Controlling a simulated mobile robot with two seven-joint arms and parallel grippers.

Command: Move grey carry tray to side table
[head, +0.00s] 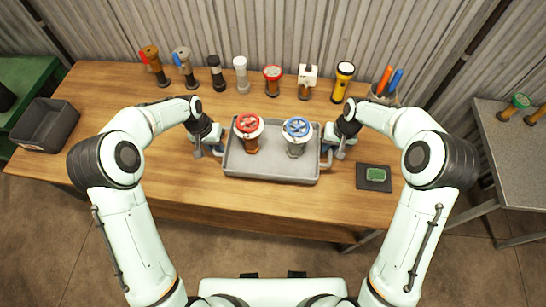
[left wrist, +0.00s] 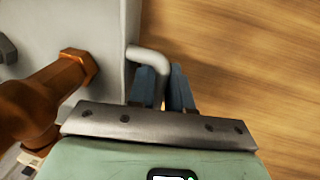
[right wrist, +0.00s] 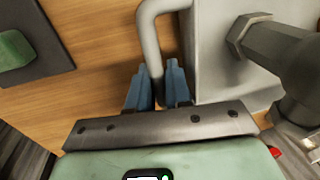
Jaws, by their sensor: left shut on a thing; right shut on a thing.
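The grey carry tray (head: 268,173) is at the middle of the wooden table. A copper-coloured valve with a red handwheel (head: 249,126) and a grey valve with a blue handwheel (head: 297,128) stand upright in it. My left gripper (head: 217,150) is shut on the tray's left handle, and this handle (left wrist: 150,58) shows between the fingers in the left wrist view. My right gripper (head: 328,150) is shut on the tray's right handle; this handle (right wrist: 151,45) also shows in the right wrist view. Whether the tray touches the table is hard to tell. The side table (head: 520,150) is probably the grey one at right.
Several fittings and a yellow torch (head: 342,82) line the table's back. A pen cup (head: 384,95) stands back right. A dark mat with a green item (head: 375,176) lies right of the tray. A dark bin (head: 45,125) sits at far left. Green-wheeled valve parts (head: 519,101) lie on the grey table.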

